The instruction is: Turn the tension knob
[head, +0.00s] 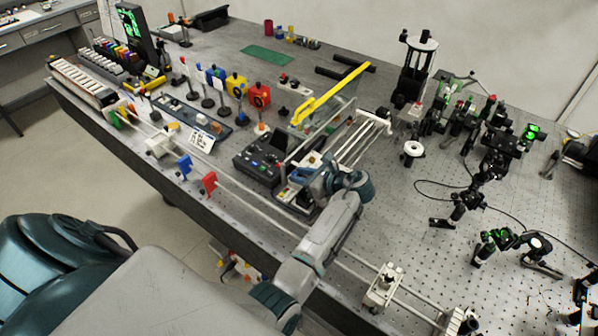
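A white round knob-like disc (413,149) stands on a dark base to the right of the machine, apart from the gripper. My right gripper is not in view.
A dark control box (259,158) stands left of the gripper. A clear guard with a yellow edge (330,92) rises behind it. A long rail with a red holder (209,184) and a blue holder (184,167) runs along the front. Black optics mounts (497,150) crowd the right.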

